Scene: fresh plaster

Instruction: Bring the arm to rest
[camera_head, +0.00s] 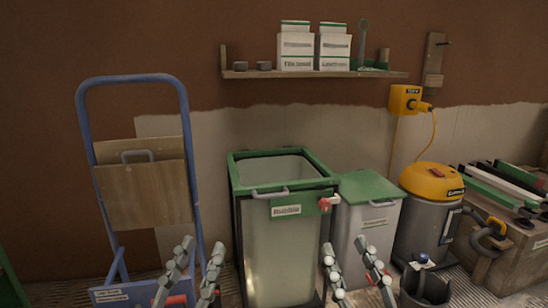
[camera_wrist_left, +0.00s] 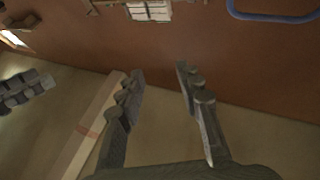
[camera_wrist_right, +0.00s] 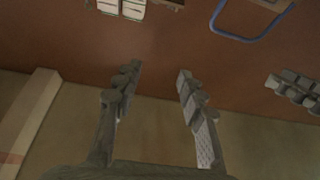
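My left gripper (camera_head: 193,262) is in the lower middle of the head view, in front of the blue hand truck's right side. Its fingers are spread and nothing is between them; they also show apart in the left wrist view (camera_wrist_left: 160,85). My right gripper (camera_head: 352,262) is to its right, in front of the green-rimmed bin and the grey bin. Its fingers are also apart and empty, as in the right wrist view (camera_wrist_right: 160,80). Both grippers point upward. The arms behind them are mostly out of the head view.
A blue hand truck (camera_head: 189,130) stands left. A green-rimmed bin (camera_head: 262,245), a green-lidded grey bin (camera_head: 372,189), a yellow-topped vacuum (camera_head: 432,181) and a wooden crate (camera_head: 520,262) line the wall. A shelf (camera_head: 310,74) with boxes hangs above.

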